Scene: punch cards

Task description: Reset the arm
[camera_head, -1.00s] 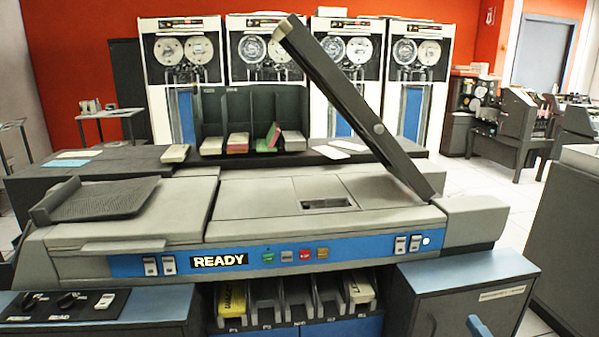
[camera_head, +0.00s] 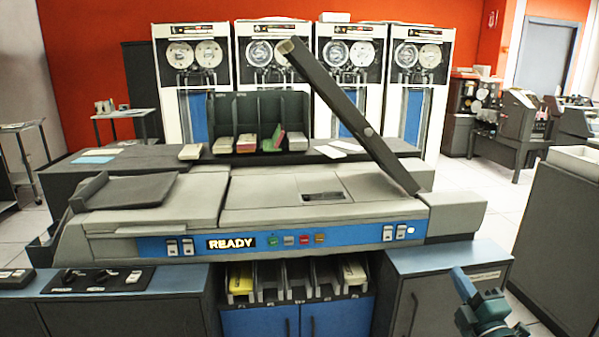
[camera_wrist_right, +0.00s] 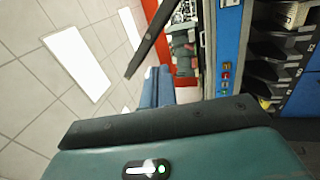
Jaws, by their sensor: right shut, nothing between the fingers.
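My right gripper (camera_head: 463,281) shows at the lower right of the head view, with its blue fingers pointing up and away above the blue-topped cabinet. In the right wrist view its blue fingers (camera_wrist_right: 156,88) are together beyond the dark edge of the teal hand. It is shut and holds nothing. It is apart from the card machine (camera_head: 300,240), whose panel reads READY. My left gripper is not in view.
A dark slanted cover (camera_head: 350,115) rises from the machine. Card slots (camera_head: 298,280) sit below the panel, and a blue-topped cabinet (camera_head: 420,262) stands at right. A grey cabinet (camera_head: 560,225) stands further right. Open floor (camera_head: 490,195) lies between them.

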